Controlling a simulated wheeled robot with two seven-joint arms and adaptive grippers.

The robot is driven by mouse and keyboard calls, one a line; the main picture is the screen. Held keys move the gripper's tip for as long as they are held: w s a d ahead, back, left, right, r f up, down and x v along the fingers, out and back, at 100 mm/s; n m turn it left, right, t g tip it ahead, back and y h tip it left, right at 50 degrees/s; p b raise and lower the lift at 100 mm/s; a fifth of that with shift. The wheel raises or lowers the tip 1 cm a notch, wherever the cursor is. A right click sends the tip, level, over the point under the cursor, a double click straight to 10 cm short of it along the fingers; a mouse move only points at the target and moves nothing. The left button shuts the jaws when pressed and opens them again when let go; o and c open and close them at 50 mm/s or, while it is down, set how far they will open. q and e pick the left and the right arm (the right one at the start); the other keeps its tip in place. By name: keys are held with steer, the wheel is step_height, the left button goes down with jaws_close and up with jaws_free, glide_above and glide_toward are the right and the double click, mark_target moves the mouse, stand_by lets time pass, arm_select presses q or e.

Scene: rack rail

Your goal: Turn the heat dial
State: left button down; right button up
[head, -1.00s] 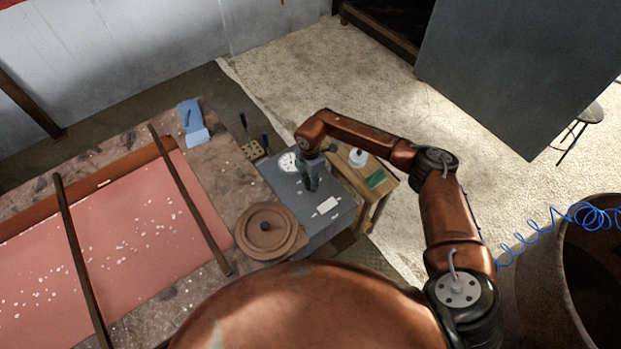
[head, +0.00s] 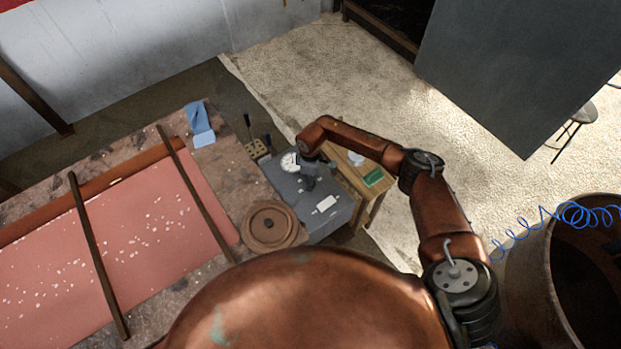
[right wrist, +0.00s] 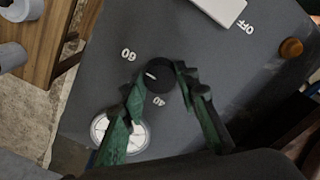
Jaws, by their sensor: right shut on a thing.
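The heat dial (right wrist: 159,72) is a small black round knob on a grey panel (right wrist: 90,70) in the right wrist view. Its short white mark points to the picture's left, between the label "60" and a second number below the dial that is hard to read. My right gripper (right wrist: 160,84) has green-faced fingers, one on each side of the dial, and is shut on it. In the head view my right gripper (head: 309,181) reaches down onto the grey box (head: 345,212), and the dial is hidden under it. My left gripper is not in view.
A white round gauge (right wrist: 122,135) lies close to the dial. A white plate (right wrist: 219,9), the label "OFF" and an orange knob (right wrist: 291,48) are also on the panel.

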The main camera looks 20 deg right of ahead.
steer(key=shift+m, duration=0.3)
steer(key=o, duration=1.1)
steer(key=shift+o, duration=0.2)
step_height(320, 180, up, 12)
stand_by(0.4)
